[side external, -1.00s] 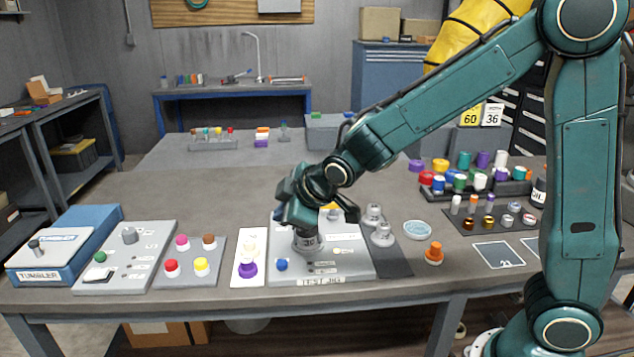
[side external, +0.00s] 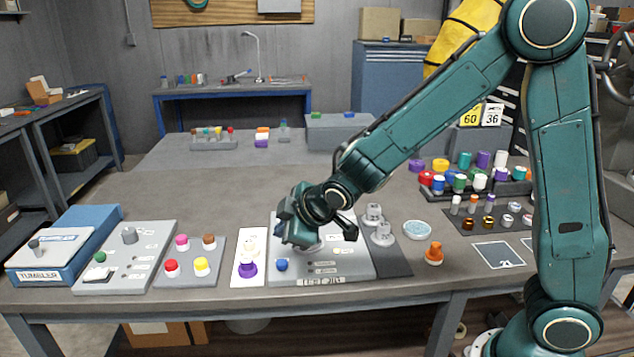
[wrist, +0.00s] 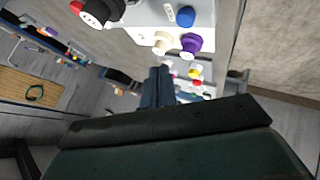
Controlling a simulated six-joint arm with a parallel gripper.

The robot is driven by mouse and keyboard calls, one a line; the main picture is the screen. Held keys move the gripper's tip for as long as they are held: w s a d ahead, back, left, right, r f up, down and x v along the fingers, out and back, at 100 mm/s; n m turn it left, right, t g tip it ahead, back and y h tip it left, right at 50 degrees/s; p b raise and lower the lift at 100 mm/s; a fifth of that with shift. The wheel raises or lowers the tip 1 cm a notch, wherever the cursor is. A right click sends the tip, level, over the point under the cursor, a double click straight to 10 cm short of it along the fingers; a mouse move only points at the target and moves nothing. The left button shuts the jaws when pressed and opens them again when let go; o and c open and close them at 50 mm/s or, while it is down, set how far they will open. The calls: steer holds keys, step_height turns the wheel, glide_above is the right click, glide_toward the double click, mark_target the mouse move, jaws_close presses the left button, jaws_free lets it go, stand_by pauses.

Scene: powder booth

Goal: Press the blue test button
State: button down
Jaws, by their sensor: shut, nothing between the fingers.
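The blue test button (side external: 281,265) sits at the front left corner of the grey test jig (side external: 352,268). It also shows at the top of the wrist view (wrist: 185,16), uncovered. My gripper (side external: 288,234) is over the jig's left part, above and slightly behind the button, apart from it. In the wrist view its closed fingers (wrist: 158,76) show in the middle with nothing between them. My gripper hides part of the jig's middle in the side view.
A panel with coloured knobs (side external: 190,275) is further left. Grey cylinders (side external: 382,234) stand on a dark mat right of the jig, with an orange piece (side external: 434,253) beyond.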

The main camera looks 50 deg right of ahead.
mark_target(286, 264)
steer(key=shift+f, duration=2.5)
steer(key=shift+f, duration=0.9)
stand_by(1.1)
steer(key=shift+r, duration=0.9)
stand_by(0.3)
steer(key=shift+r, duration=2.5)
